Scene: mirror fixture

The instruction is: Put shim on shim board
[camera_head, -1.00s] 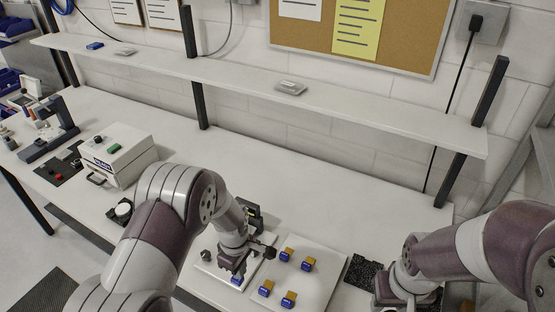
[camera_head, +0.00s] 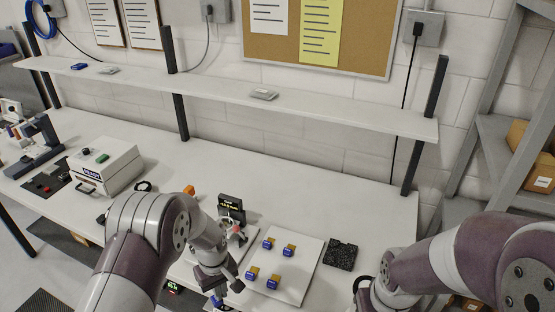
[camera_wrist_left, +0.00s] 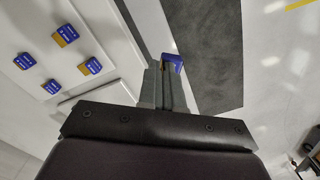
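The white shim board (camera_head: 300,270) lies on the bench with several blue-and-orange shims (camera_head: 289,250) on it, apart from each other. They also show at the left of the left wrist view (camera_wrist_left: 93,66). My left gripper (camera_head: 216,299) is left of the board near the bench's front edge. In the left wrist view its fingers (camera_wrist_left: 167,76) are closed on a blue-and-orange shim (camera_wrist_left: 174,61), beyond the board's edge. My right arm comes in from the right; its gripper is not visible.
A black pad (camera_head: 341,255) lies right of the board. A white box (camera_head: 104,166) stands on the left. A shelf (camera_head: 260,98) runs along the back. The bench behind the board is clear.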

